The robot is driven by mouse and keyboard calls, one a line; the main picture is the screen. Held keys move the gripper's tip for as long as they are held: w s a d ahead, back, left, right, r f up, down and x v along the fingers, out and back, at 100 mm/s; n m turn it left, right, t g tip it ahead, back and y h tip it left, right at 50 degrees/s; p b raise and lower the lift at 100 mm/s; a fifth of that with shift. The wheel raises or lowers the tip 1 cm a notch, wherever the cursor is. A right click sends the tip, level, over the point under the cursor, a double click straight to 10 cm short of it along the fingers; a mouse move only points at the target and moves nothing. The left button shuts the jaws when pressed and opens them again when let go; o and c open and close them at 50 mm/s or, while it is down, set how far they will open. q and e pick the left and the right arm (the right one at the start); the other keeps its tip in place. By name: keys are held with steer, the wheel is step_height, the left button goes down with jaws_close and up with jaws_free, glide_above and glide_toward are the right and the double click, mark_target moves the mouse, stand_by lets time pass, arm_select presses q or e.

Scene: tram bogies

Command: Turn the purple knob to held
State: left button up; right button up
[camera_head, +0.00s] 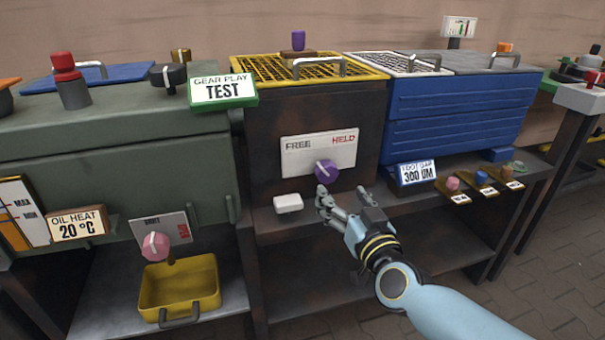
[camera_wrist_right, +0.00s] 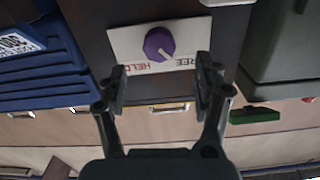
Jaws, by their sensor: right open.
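The purple knob (camera_head: 326,171) sits on a white plate (camera_head: 305,152) marked FREE at left and HELD at right, on the front of a dark brown cabinet. Its pale pointer mark leans up and left, toward FREE. The knob also shows in the right wrist view (camera_wrist_right: 159,44), where the plate appears upside down. My right gripper (camera_head: 343,197) is open and empty, just below and in front of the knob, apart from it. In the wrist view its two fingers (camera_wrist_right: 162,88) stand apart below the knob. My left gripper is not in view.
A small white block (camera_head: 288,204) lies on the shelf left of my right gripper. A blue gap sign (camera_head: 417,174) and several coloured buttons (camera_head: 452,184) stand to the right. A pink knob (camera_head: 155,246) and a yellow bin (camera_head: 180,287) are at lower left.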

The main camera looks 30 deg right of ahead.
mark_target(329, 177)
steer(key=x, duration=0.3)
steer(key=shift+w+d, duration=0.1)
steer(key=b+x, duration=0.1)
steer(key=x, duration=0.4)
steer(key=shift+w+f+b, duration=0.1)
steer(key=shift+w+b, duration=0.25)
steer(key=shift+w+d, duration=0.15)
steer(key=shift+w, duration=0.3)
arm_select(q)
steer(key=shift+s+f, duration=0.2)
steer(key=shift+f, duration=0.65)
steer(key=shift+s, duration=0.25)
arm_select(e)
steer(key=c, duration=1.2)
